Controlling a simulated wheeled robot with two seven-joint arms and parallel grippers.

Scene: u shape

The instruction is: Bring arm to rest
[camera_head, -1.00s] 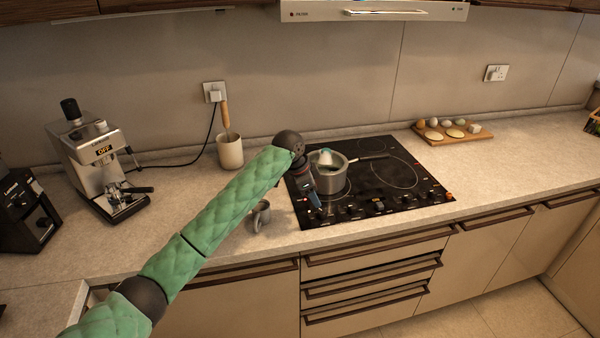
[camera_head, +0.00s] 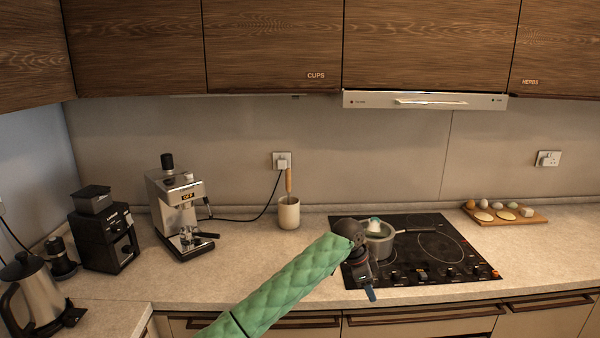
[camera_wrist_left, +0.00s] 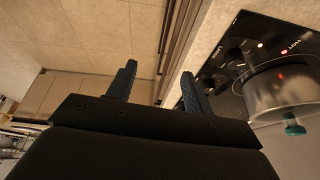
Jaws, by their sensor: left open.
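My left arm, in a green padded sleeve (camera_head: 285,290), reaches in from the bottom of the head view. My left gripper (camera_head: 371,293) hangs in front of the cooktop's left front edge. In the left wrist view the left gripper (camera_wrist_left: 157,88) has its two dark fingers apart with nothing between them. It is open and empty, over the counter's front edge. The pot (camera_head: 379,241) on the cooktop stands just behind the gripper and is partly hidden by the wrist. The pot also shows at the right of the wrist view (camera_wrist_left: 285,92). My right gripper is not in view.
The black cooktop (camera_head: 440,250) has knobs along its front. A coffee machine (camera_head: 178,215), grinder (camera_head: 104,232), kettle (camera_head: 35,295) and utensil holder (camera_head: 289,213) stand left of it. A wooden board (camera_head: 520,218) with several food items lies right. The counter between holder and cooktop is mostly clear.

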